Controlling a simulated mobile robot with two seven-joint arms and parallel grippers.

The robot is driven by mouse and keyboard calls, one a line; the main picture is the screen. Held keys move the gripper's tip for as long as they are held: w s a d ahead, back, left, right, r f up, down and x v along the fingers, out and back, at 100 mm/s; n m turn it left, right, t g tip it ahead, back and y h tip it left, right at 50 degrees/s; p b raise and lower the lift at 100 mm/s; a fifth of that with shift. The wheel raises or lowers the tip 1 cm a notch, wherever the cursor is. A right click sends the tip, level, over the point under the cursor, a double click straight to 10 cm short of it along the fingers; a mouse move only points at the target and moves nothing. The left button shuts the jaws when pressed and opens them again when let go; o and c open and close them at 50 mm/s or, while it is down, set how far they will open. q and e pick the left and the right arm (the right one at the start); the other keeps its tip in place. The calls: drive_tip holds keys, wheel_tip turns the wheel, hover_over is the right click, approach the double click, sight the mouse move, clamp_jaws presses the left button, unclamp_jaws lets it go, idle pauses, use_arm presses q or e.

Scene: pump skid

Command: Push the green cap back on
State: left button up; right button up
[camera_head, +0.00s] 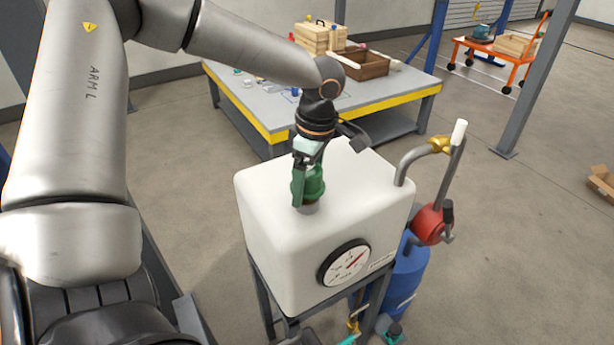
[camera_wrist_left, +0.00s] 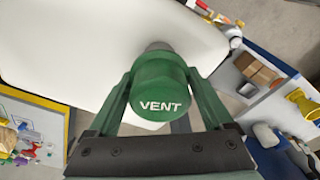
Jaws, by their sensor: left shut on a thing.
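The green cap (camera_head: 314,183) sits at the grey neck (camera_head: 309,208) on top of the white tank (camera_head: 290,247). In the left wrist view the cap (camera_wrist_left: 160,92) shows its face with the word VENT. My left gripper (camera_head: 303,185) is shut on the cap, its green fingers on either side of it. In the left wrist view the gripper (camera_wrist_left: 163,100) has one finger at each side of the cap. The grey neck also shows behind the cap (camera_wrist_left: 158,46). I cannot tell how far the cap covers the neck. My right gripper is not in view.
A gauge (camera_head: 344,263) is on the tank's front. A pipe with a red valve (camera_head: 430,222) stands at its right, above a blue cylinder (camera_head: 405,275). A workbench (camera_head: 270,105) with a wooden crate (camera_head: 365,64) stands behind. Open floor lies to the right.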

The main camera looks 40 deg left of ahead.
use_arm(q)
drive_tip(key=shift+f+b, duration=0.7)
drive_tip(key=shift+f, duration=0.45)
drive_tip(key=o, duration=1.5)
drive_tip(key=r, duration=0.4)
drive_tip(key=d+r, duration=0.1)
drive_tip(key=r, duration=0.7)
drive_tip(key=shift+w+d+r+p, duration=0.2)
drive_tip(key=shift+w+r+p, duration=0.05)
drive_tip(key=shift+p, duration=0.05)
drive_tip(key=shift+f, duration=0.1)
